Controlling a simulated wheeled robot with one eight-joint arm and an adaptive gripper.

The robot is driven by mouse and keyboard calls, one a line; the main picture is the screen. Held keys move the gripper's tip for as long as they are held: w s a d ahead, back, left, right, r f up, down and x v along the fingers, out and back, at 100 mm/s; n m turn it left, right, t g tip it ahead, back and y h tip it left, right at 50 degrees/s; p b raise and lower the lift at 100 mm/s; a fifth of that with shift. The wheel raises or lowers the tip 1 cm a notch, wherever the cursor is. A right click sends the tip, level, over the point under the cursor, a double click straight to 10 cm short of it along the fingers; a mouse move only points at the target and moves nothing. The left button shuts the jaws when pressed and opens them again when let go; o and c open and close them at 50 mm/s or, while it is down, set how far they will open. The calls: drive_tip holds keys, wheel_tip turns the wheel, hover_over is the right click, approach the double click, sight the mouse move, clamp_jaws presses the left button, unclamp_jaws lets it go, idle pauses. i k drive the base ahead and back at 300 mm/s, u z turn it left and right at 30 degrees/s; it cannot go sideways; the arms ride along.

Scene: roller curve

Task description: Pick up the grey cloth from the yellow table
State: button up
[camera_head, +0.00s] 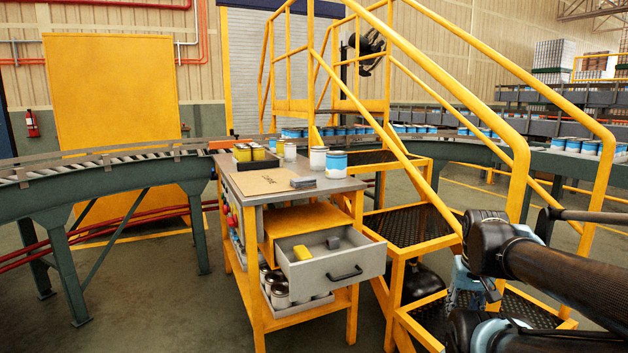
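The yellow table (257,312) stands in the middle of the view, with a yellow frame and a grey top. A small, flat grey piece that looks like the folded grey cloth (303,182) lies on the top, at the right edge of a brown board (262,181). Nothing covers it. My arm reaches in from the right edge, well apart from the table. I cannot make out my gripper's fingers in this view.
A grey drawer (342,272) is pulled out, holding a yellow item (301,252) and a dark grey item (333,242). Cans, including a blue-and-white one (336,164), stand behind the cloth. Yellow stairs (410,225) stand right of the table; a roller conveyor (120,190) curves behind. Floor ahead is clear.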

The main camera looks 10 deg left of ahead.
sight(300, 183)
drive_tip(key=u, duration=0.3)
drive_tip(key=i, duration=1.05)
drive_tip(key=u, duration=0.45)
